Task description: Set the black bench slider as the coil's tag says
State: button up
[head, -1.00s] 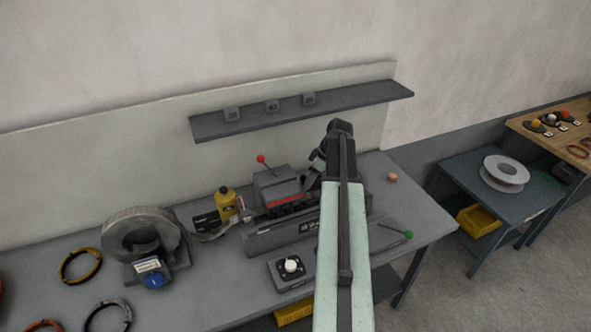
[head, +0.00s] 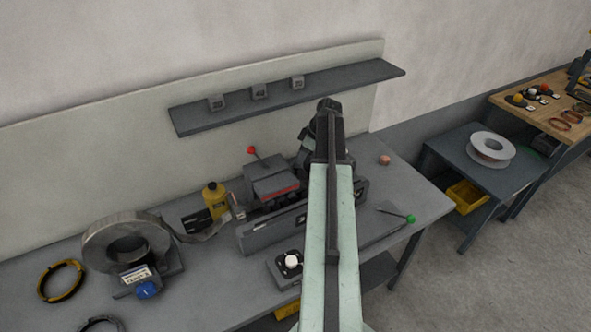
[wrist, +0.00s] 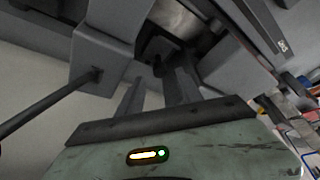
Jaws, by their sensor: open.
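A large grey metal coil (head: 100,240) stands at the left of the bench. A white tag (head: 135,274) hangs at its front; its writing is too small to read. I cannot make out for certain which part is the black bench slider. A dark plate with a white knob (head: 291,261) sits on the bench just left of my arm. My gripper (wrist: 154,75) is open in the wrist view, with grey machine-like parts close around its fingers. In the head view my arm reaches over the bench and hides the fingers.
A grey machine with a red-tipped lever (head: 252,151) stands mid-bench, with a long grey bar (head: 262,232) before it. A green-tipped rod (head: 410,219) lies right. A wall shelf (head: 300,93) carries 3 small blocks.

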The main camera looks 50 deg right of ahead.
aim_at(299, 173)
jog(key=b+x, duration=0.2)
jog(key=x, duration=0.1)
jog(key=shift+f, duration=0.25)
jog(key=shift+r, duration=0.1)
grip_shut()
dwell(1.0)
